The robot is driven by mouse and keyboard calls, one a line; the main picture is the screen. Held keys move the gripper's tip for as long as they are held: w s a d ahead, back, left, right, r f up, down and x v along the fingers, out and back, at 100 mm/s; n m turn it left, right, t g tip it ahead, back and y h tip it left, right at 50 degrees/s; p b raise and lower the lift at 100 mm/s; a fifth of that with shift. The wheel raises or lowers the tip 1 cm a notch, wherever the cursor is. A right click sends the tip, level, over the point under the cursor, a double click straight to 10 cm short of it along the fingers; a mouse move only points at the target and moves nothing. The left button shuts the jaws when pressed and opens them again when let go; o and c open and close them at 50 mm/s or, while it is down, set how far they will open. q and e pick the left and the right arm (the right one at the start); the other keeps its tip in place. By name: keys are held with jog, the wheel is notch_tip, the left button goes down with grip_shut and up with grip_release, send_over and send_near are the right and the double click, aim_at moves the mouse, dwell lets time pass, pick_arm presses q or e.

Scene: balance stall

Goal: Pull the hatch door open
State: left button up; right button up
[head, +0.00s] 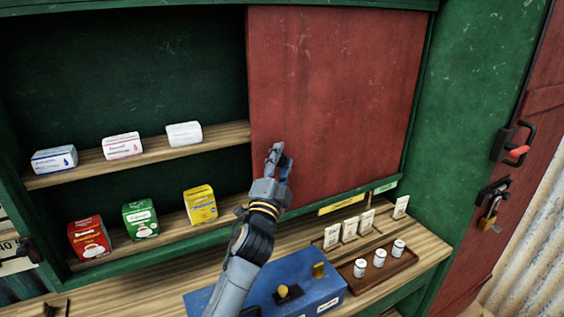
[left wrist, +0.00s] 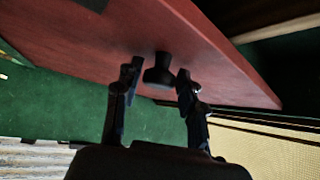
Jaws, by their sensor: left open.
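The hatch door appears to be the red panel (head: 335,90) covering the right part of the green shelf cabinet; the left part of the cabinet stands uncovered. My left gripper (head: 279,158) is in front of the panel's lower left area. In the left wrist view, the red panel (left wrist: 200,45) fills the upper part, and a dark knob (left wrist: 158,68) on it sits between the two open fingers. I cannot tell whether either finger touches the knob. In the head view the gripper hides the knob. My right gripper is not in view.
Boxes stand on two shelves at left, including a yellow box (head: 200,205). Below the panel, the wooden counter (head: 425,245) holds a blue case (head: 320,290), a brown tray (head: 385,272) with small white jars, and several cards. A padlock (head: 490,213) hangs at the right.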

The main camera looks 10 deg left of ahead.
pick_arm(q)
jog(key=shift+o, duration=0.4)
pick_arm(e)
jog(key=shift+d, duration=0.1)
pick_arm(q)
jog(key=v, duration=1.2)
jog(key=shift+f, duration=0.1)
